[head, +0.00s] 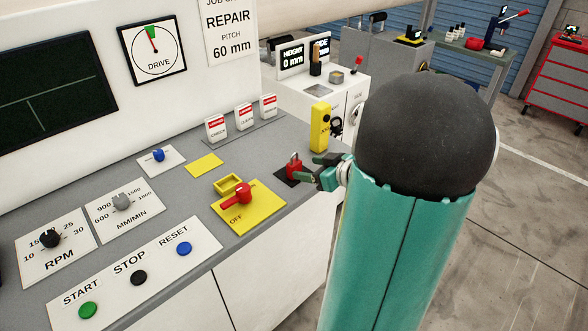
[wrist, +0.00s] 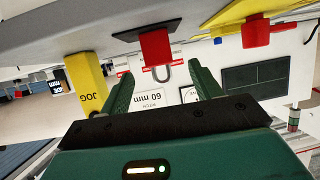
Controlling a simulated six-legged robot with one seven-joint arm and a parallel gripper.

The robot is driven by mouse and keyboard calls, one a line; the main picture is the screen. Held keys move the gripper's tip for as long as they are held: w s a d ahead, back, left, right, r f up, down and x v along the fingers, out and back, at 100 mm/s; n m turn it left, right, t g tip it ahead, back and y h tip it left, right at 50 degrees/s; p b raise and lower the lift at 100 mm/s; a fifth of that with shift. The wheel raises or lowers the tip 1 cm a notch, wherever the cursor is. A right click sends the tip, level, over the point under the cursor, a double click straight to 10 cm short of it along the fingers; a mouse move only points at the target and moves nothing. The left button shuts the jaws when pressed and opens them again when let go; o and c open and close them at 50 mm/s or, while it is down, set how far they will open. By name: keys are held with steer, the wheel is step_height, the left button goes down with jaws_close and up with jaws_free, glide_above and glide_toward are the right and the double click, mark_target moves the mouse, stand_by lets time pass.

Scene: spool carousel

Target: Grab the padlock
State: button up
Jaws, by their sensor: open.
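The red padlock (head: 293,166) stands on a dark square pad (head: 287,177) near the console's right-hand edge. My gripper (head: 312,170) is close beside it, on its right in the head view, with part of the wrist hidden behind my arm. In the wrist view, which is upside down, the red padlock body (wrist: 157,45) and its grey shackle (wrist: 162,74) appear between the two green fingers. My gripper (wrist: 160,80) is open, with nothing visibly held. I cannot tell whether either finger touches the padlock.
A yellow JOG box (head: 320,126) stands behind the padlock. A red OFF handle (head: 237,195) on a yellow plate (head: 262,208) is to its left. Small labelled tags (head: 243,117) stand farther back. Grey console top (head: 222,163) lies bare between the fixtures.

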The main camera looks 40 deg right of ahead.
mark_target(298, 164)
steer(key=x, duration=0.5)
steer(key=shift+w+d+r, duration=0.1)
steer(key=shift+w+r, duration=0.1)
steer(key=c, duration=1.1)
steer(key=shift+c, duration=0.2)
